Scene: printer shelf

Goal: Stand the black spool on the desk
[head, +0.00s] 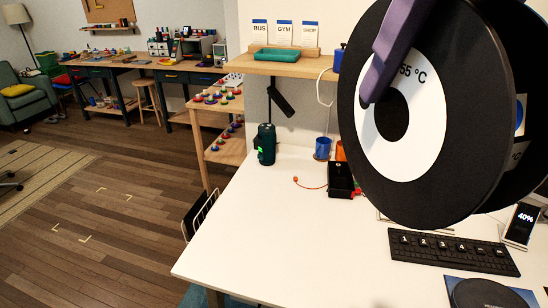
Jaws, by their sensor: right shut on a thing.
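The black spool (468,80) is large and close in the upper right of the head view. It is held up on its rim, tilted, with a white label reading "55 °C" around its dark centre hole. My right gripper (376,88) is shut on the spool. One purple finger lies across the near face by the hole, and the other finger is hidden. The white desk (285,240) lies below and behind the spool, and part of it is hidden by it. My left gripper is not in view.
A keyboard (452,252) and a display reading 40% (524,222) stand at the right of the desk. A black tray (341,180), blue cup (323,147) and dark green canister (265,144) are at the back. The front left of the desk is clear.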

